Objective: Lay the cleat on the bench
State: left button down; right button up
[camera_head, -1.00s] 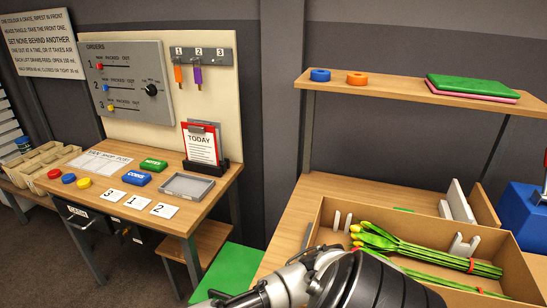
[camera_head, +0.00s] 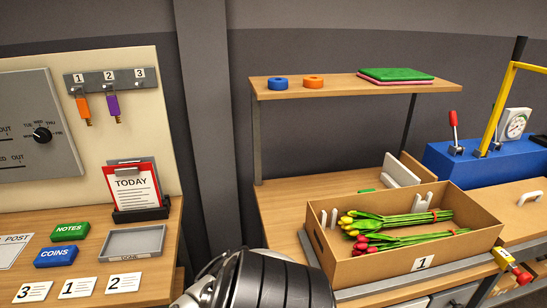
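A cardboard crate (camera_head: 375,272) marked 1 stands on the wooden bench (camera_head: 285,207). Two white forked pieces show inside it, one at the left end (camera_head: 328,217) and one near the back right (camera_head: 422,202); either may be the cleat, and I cannot tell which. A bunch of yellow tulips (camera_head: 395,221) and a bunch of red tulips (camera_head: 405,241) lie in the crate, each with a red band. One of my arms, dark and ribbed, crosses the bottom of the picture in front of the bench. Neither gripper's fingers show.
A shelf (camera_head: 360,89) above the bench holds a blue ring, an orange ring and green and pink pads. A white board (camera_head: 401,169) leans behind the crate. A blue machine (camera_head: 480,165) with a yellow lever stands right. The left table holds a grey tray (camera_head: 133,242).

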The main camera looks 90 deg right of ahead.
aim_at(297, 210)
jog(key=i+z, duration=0.2)
jog(key=z, duration=0.25)
jog(key=i+z, duration=0.2)
jog(key=z, duration=0.25)
jog(key=i+j+z, duration=0.1)
jog(key=z, duration=0.35)
jog(key=i+j+z, duration=0.2)
jog(key=z, duration=0.25)
jog(key=i, duration=0.1)
